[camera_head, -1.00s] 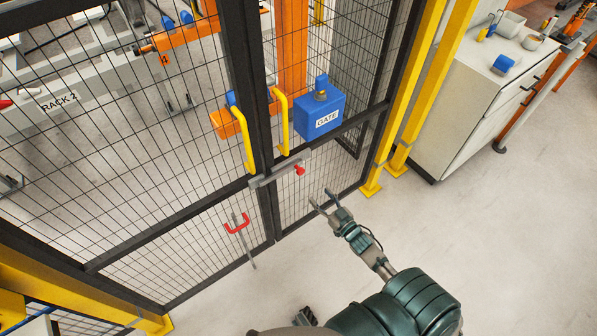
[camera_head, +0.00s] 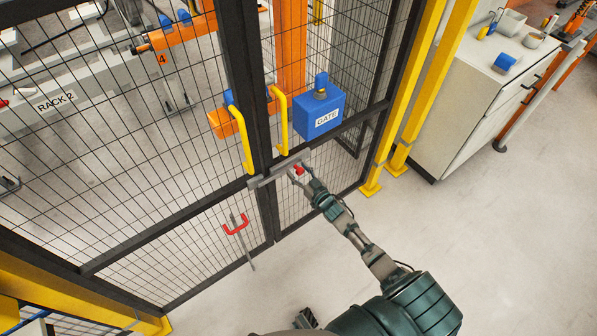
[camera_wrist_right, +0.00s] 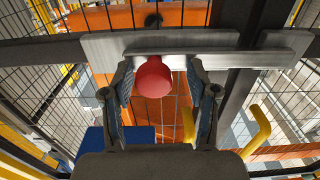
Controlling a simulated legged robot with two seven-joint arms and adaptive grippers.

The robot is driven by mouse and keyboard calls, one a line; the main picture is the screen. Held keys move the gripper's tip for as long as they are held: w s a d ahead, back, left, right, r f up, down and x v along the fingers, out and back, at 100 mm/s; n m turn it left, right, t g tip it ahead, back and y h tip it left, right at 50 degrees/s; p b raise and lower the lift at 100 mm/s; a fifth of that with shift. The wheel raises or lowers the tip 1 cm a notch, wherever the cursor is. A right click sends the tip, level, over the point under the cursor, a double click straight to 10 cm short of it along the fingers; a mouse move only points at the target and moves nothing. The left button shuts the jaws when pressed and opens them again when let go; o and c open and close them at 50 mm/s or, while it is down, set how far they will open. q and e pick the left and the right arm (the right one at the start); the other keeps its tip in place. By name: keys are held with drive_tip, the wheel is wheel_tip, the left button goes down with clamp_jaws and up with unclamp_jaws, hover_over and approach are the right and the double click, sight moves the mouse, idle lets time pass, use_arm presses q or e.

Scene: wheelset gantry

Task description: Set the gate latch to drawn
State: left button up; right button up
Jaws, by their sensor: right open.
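The gate latch is a grey metal bar (camera_head: 268,177) with a red knob (camera_head: 298,170), lying across the joint of the two mesh gate leaves below the yellow handles. My right gripper (camera_head: 299,172) is at the knob. In the right wrist view the red knob (camera_wrist_right: 153,78) sits between the two open fingers (camera_wrist_right: 160,100), nearer the left finger, with the latch bar (camera_wrist_right: 180,48) just behind it. I cannot tell whether either finger touches the knob.
A blue box marked GATE (camera_head: 320,113) hangs above the latch on the right leaf. Yellow handles (camera_head: 243,140) flank the joint. A red-handled rod (camera_head: 237,225) hangs on the left leaf.

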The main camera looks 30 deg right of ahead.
drive_tip(key=shift+d+f, duration=0.15)
drive_tip(key=shift+d, duration=0.35)
drive_tip(key=c, duration=1)
clamp_jaws()
drive_tip(key=d, duration=0.6)
drive_tip(key=shift+w+d+b, duration=0.15)
drive_tip(key=shift+w+b, duration=0.1)
drive_tip(key=shift+b, duration=0.05)
drive_tip(key=o, duration=1)
unclamp_jaws()
drive_tip(key=shift+r, duration=0.2)
use_arm(q)
drive_tip(key=shift+w+d+r, duration=0.45)
drive_tip(key=shift+d+r, duration=0.15)
drive_tip(key=shift+d, duration=0.15)
use_arm(e)
drive_tip(key=s+d, duration=0.1)
drive_tip(key=s, duration=1.1)
drive_tip(key=shift+f, duration=0.2)
